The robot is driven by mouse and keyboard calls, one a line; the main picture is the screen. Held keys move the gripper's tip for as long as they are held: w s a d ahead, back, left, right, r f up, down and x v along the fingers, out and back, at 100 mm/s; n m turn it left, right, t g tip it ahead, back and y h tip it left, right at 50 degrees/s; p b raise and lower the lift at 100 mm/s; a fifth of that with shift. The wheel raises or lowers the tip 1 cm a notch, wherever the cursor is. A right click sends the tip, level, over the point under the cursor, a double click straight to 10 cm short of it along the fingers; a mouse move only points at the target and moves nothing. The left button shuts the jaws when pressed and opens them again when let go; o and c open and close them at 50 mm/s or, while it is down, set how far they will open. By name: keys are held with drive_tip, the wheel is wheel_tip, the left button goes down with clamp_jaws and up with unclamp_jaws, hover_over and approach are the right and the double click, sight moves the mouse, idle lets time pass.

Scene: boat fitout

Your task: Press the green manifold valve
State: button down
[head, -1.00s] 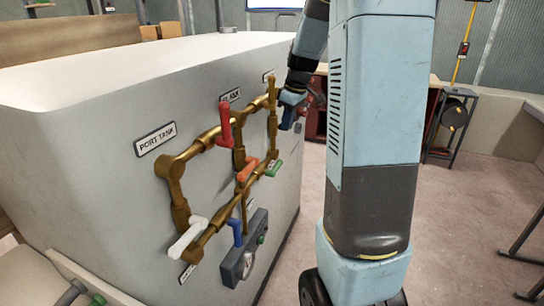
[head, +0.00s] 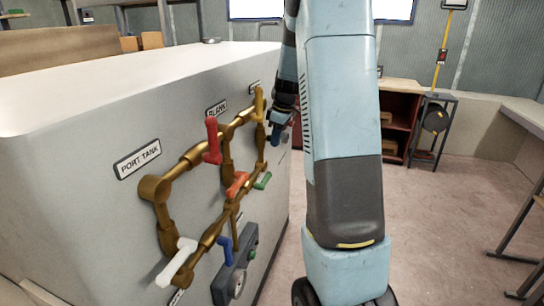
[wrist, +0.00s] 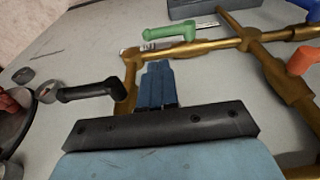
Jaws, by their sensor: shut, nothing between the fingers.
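The green valve handle (head: 263,181) sticks out from the brass pipework on the side of the white cabinet, at the right end of its lower run. In the wrist view the green handle (wrist: 170,33) lies at top centre, fixed to a brass pipe. My gripper (wrist: 158,68) is shut and empty. Its blue fingertips lie just below the green handle in the wrist picture, seemingly apart from it. In the head view my gripper (head: 274,136) is beside the cabinet's right edge, above and right of the green handle, partly hidden by my arm.
Other handles are close by: red (head: 212,142), orange (head: 236,184), yellow (head: 260,103), white (head: 177,262) and blue (head: 225,250). A black handle (wrist: 92,90) is left of my fingers in the wrist view.

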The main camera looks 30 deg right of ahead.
sight(268, 176)
drive_tip(key=f, duration=0.4)
drive_tip(key=w+a+f, duration=0.1)
drive_tip(key=f, duration=0.3)
drive_tip(key=a+f, duration=0.1)
drive_tip(key=f, duration=0.4)
drive_tip(key=shift+w, duration=0.35)
